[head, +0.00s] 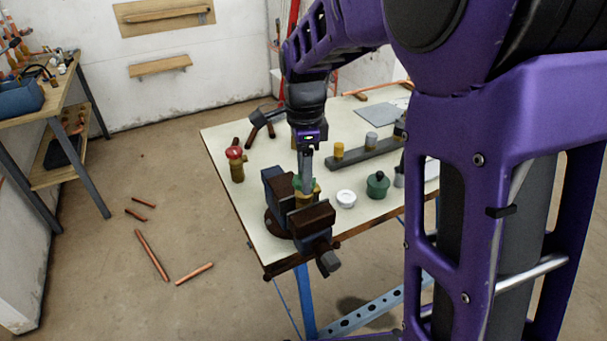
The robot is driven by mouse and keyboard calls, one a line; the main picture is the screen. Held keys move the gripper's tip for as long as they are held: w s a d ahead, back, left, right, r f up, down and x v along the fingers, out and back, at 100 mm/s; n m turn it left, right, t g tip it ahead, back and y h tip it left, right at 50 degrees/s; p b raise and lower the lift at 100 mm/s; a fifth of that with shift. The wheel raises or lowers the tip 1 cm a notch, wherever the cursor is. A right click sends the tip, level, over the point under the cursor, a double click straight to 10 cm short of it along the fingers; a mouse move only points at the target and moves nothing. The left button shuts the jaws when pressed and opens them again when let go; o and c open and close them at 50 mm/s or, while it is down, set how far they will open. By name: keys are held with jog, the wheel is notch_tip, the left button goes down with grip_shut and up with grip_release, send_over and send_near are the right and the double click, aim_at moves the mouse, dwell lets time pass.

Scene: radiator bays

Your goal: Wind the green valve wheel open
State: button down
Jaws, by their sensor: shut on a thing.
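The green valve wheel (313,186) sits on a brass valve body (304,199) that stands between the jaws of a bench vise (312,217) at the table's front left corner. My gripper (305,182) points straight down from above and is shut on the green wheel. The fingers and the wrist cover most of the wheel, so its turn angle cannot be read. A second valve with a red wheel (234,153) stands on the table to the left, apart from my gripper.
The worktable (222,136) also bears a white round piece (346,198), a green lidded piece (377,184) and a dark rail (362,154) with small cylinders. Copper pipes (151,255) lie on the floor at left. A wooden shelf bench (75,75) stands at far left; the floor between is mostly clear.

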jog(key=n, duration=0.4)
jog(key=shift+f, duration=0.1)
jog(key=n, duration=0.4)
jog(key=shift+s, duration=0.1)
jog(key=n, duration=0.4)
jog(key=shift+f, duration=0.1)
jog(key=n, duration=0.5)
jog(key=shift+s, duration=0.1)
jog(key=c, duration=0.6)
grip_release()
jog(key=shift+o, duration=1.4)
